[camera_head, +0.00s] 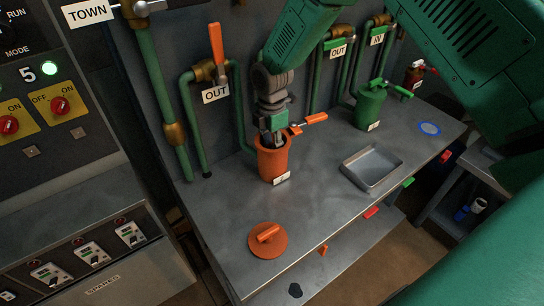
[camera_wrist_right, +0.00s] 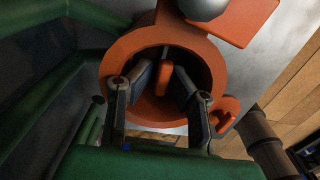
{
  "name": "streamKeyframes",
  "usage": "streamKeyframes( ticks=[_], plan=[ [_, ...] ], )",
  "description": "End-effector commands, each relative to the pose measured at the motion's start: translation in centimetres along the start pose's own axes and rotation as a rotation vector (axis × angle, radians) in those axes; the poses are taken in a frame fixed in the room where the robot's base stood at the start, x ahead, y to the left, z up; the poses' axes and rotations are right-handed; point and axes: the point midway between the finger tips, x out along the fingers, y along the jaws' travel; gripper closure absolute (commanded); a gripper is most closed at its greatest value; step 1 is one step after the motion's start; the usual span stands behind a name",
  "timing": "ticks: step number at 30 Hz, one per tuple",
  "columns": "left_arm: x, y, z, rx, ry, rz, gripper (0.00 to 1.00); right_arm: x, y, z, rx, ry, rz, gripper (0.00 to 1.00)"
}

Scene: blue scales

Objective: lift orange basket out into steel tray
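An orange pot (camera_head: 272,163) stands on the steel bench with its mouth uncovered. My right gripper (camera_head: 272,137) points down into its mouth. In the right wrist view the two fingers of the right gripper (camera_wrist_right: 163,88) are spread apart inside the orange rim (camera_wrist_right: 124,52). An upright orange piece (camera_wrist_right: 164,80), perhaps the basket's handle, shows between the fingertips; the rest of the basket is hidden in the dark interior. The empty steel tray (camera_head: 346,178) lies on the bench to the right. My left gripper is not in view.
An orange lid (camera_head: 268,242) lies near the bench's front left. A green pot (camera_head: 370,108) stands farther back, with a blue ring (camera_head: 429,128) to its right. Pipes and an orange valve handle (camera_head: 216,44) line the wall behind. The bench between pot and tray is clear.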

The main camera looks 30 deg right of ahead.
Motion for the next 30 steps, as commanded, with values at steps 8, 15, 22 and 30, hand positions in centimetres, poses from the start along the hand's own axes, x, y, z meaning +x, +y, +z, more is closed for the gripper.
streamKeyframes(
  ticks=[8, 15, 22, 30],
  plan=[
    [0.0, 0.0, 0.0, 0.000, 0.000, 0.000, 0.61, 0.0, 0.0, 0.0, 0.000, 0.000, -0.001, 1.00],
    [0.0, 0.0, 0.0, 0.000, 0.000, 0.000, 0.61, 0.0, 0.0, 0.0, 0.000, 0.000, 0.000, 1.00],
    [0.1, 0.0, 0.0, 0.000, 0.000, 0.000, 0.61, -1.1, 0.1, 0.0, 0.000, 0.000, 0.001, 1.00],
    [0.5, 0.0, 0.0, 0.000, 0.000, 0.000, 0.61, -5.4, 0.1, 0.0, 0.001, 0.001, 0.004, 1.00]
  ],
)
